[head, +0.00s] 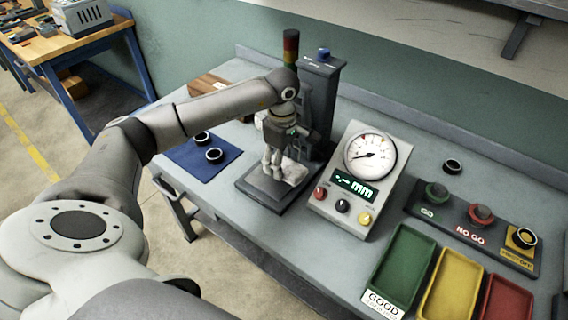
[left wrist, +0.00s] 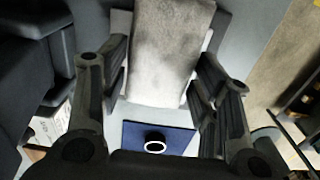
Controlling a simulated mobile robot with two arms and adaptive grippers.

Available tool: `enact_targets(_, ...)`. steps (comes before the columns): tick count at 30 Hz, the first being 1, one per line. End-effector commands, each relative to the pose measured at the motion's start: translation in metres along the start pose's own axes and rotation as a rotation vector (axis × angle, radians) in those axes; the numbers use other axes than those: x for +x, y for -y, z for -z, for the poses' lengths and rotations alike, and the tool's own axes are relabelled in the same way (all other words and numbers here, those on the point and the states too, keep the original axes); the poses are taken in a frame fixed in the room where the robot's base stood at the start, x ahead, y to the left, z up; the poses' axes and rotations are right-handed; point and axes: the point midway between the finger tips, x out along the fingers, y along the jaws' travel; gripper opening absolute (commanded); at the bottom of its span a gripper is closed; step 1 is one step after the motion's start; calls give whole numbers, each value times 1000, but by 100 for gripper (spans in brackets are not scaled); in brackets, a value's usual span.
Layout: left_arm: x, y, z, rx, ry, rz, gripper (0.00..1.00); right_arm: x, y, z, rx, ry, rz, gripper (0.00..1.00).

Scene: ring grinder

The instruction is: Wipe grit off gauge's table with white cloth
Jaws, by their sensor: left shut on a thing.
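The white cloth (head: 295,172) lies bunched on the gauge's dark table (head: 252,190), at the foot of the gauge column (head: 318,85). My left gripper (head: 275,170) points down over this table, shut on the cloth. In the left wrist view the cloth (left wrist: 168,55) shows pale with greyish smudges between the fingers. It covers much of the table, and I cannot make out any grit. My right gripper is not in view.
A dial readout box (head: 352,190) stands close right of the gauge table. A blue mat (head: 185,158) with two dark rings lies left. Farther right are a ring-gauge board (head: 455,222) and green (head: 398,270), yellow (head: 452,285) and red trays (head: 507,300). A loose ring (head: 452,167) lies behind.

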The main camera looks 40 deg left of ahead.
Motion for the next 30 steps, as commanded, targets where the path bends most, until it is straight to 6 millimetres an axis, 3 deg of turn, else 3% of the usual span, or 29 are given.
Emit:
enact_targets(10,-30,2,3,-8,1,-1,35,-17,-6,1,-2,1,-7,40)
enact_targets(30,-29,5,-1,3,1,0,35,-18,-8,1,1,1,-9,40)
